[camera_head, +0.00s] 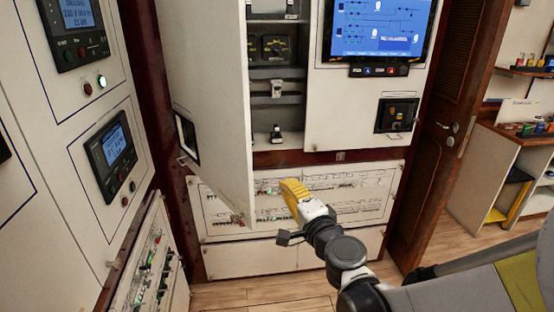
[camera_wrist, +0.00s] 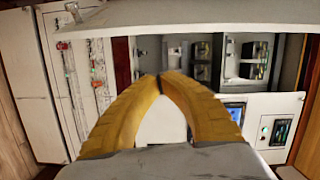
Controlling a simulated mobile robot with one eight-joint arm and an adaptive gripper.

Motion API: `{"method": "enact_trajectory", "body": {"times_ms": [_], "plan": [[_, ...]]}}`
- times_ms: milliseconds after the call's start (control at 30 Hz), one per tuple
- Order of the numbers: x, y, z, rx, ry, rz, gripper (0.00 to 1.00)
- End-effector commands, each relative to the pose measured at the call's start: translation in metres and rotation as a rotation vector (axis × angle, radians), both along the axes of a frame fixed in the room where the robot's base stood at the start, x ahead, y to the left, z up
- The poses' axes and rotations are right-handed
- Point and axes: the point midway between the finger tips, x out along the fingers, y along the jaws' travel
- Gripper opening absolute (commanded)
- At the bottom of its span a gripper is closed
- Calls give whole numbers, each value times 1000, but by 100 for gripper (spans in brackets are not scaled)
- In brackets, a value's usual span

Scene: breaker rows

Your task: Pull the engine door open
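The white cabinet door (camera_head: 205,80) stands swung out from the cabinet, with its compartment exposed at right. It has a dark window and a small handle (camera_head: 183,160) near its lower left. My gripper (camera_head: 290,190), with yellow fingers, is just right of the door's lower right edge, in front of the lower breaker panel. In the wrist view, the fingertips (camera_wrist: 160,77) meet and nothing shows held between them. A white slab that looks like the door (camera_wrist: 190,17) runs along the top there. I cannot tell whether the gripper touches the door.
The open compartment (camera_head: 277,80) holds dark breaker units. A blue screen (camera_head: 378,25) is to its right. The lower breaker panel (camera_head: 345,195) is below. A control cabinet (camera_head: 60,160) stands close at left. A brown wooden door (camera_head: 435,130) and shelves are at right.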

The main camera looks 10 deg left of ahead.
Motion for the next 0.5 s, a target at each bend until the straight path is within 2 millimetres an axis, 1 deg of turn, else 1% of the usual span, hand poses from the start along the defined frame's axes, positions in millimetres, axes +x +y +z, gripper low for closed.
{"method": "enact_trajectory", "body": {"times_ms": [33, 133, 267, 333, 467, 500], "plan": [[4, 6, -3, 45, 16, -10, 0], [8, 10, -10, 113, 43, -31, 0], [13, 13, -14, 141, 56, -40, 0], [19, 17, -15, 143, 55, -40, 0], [37, 27, -16, 141, 56, -40, 0], [45, 32, -16, 140, 55, -40, 0]]}}
